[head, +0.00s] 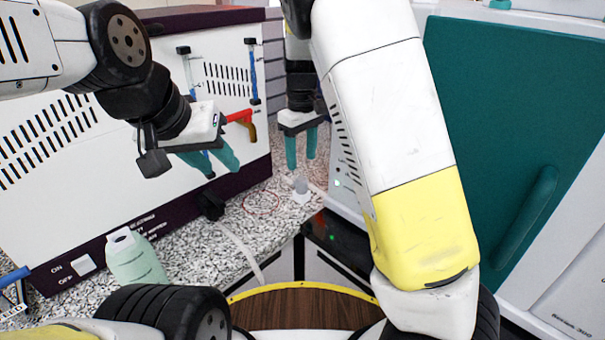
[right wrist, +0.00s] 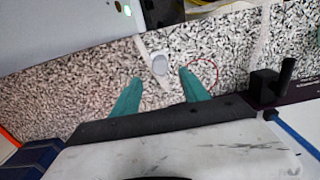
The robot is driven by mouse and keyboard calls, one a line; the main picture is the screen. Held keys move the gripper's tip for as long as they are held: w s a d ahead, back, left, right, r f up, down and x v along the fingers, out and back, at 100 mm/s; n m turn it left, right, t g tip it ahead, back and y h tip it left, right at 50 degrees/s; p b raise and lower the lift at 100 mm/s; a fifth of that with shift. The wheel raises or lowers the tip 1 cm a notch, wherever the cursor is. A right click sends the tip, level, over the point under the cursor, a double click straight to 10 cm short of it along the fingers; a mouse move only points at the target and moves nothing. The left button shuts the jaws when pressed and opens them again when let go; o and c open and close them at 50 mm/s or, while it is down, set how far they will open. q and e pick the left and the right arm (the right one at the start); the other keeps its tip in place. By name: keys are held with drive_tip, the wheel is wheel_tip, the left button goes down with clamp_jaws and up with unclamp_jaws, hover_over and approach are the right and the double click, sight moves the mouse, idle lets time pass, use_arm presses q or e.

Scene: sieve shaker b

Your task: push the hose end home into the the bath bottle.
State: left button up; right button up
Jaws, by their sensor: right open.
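A pale green bottle with a white top (head: 135,258) stands on the speckled counter at lower left; I take it as the bath bottle. A whitish hose (head: 242,250) lies curved on the counter to its right; where its end sits is unclear. A small grey-topped white piece (head: 301,187) stands on the counter, also in the right wrist view (right wrist: 160,63); I cannot tell what it is. My right gripper (head: 301,163) is open and empty above this piece, its fingers to either side in the right wrist view (right wrist: 160,77). My left gripper (head: 222,173) is open and empty before the white panel.
A large white slotted cabinet (head: 60,195) with hanging tools backs the counter (head: 195,265). A thin red ring (head: 262,203) lies near the grey-topped piece. A teal-doored cabinet (head: 500,130) stands at right. A black knob (head: 210,205) juts from the cabinet's foot.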

sight(301, 178)
drive_tip(key=shift+f, duration=4.4)
drive_tip(key=shift+c, duration=0.2)
clamp_jaws()
drive_tip(key=shift+r, duration=0.1)
drive_tip(key=shift+r, duration=2.9)
drive_tip(key=shift+r, duration=1.5)
